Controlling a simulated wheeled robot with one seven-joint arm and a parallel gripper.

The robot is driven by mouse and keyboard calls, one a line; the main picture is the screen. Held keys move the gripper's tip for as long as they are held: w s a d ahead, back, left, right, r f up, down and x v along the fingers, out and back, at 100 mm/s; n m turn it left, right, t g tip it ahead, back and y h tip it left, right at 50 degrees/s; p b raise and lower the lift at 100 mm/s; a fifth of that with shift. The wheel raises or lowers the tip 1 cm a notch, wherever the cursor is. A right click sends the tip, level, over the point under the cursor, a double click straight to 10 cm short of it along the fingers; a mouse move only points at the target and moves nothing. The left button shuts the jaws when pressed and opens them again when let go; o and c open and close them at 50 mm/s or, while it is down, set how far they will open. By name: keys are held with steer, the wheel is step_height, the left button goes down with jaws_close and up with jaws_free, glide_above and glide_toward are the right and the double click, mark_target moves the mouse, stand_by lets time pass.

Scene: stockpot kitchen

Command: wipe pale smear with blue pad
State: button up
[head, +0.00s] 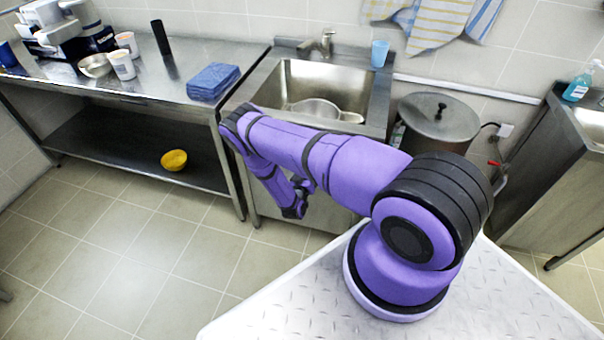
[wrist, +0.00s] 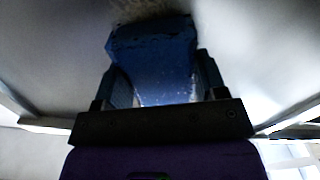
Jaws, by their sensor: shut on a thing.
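My gripper (wrist: 160,85) is shut on the blue pad (wrist: 152,50), which sits between its two fingers in the wrist view. The pad's far edge is against or very close to a grey, metal-looking surface (wrist: 50,60); I cannot tell if they touch. A pale, brownish smear (wrist: 150,10) shows on that surface just beyond the pad, at the top edge of the view. Part of it may be hidden by the pad. In the head view my arm bends down in front of the sink unit, and the pad and smear cannot be made out there.
A steel counter (head: 140,83) holds folded blue cloths (head: 213,80), cups and a bowl. A sink (head: 345,85) with a pot in it is behind my arm. A lidded stockpot (head: 438,115) stands right of it. A yellow bowl (head: 174,160) is on the lower shelf. The floor at left is clear.

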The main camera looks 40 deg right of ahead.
steer(key=s+d, duration=0.5)
steer(key=s, duration=0.1)
steer(key=shift+s, duration=0.35)
stand_by(0.6)
steer(key=v, duration=0.6)
stand_by(0.6)
steer(key=shift+a, duration=0.15)
steer(key=v, duration=0.3)
stand_by(0.3)
stand_by(0.6)
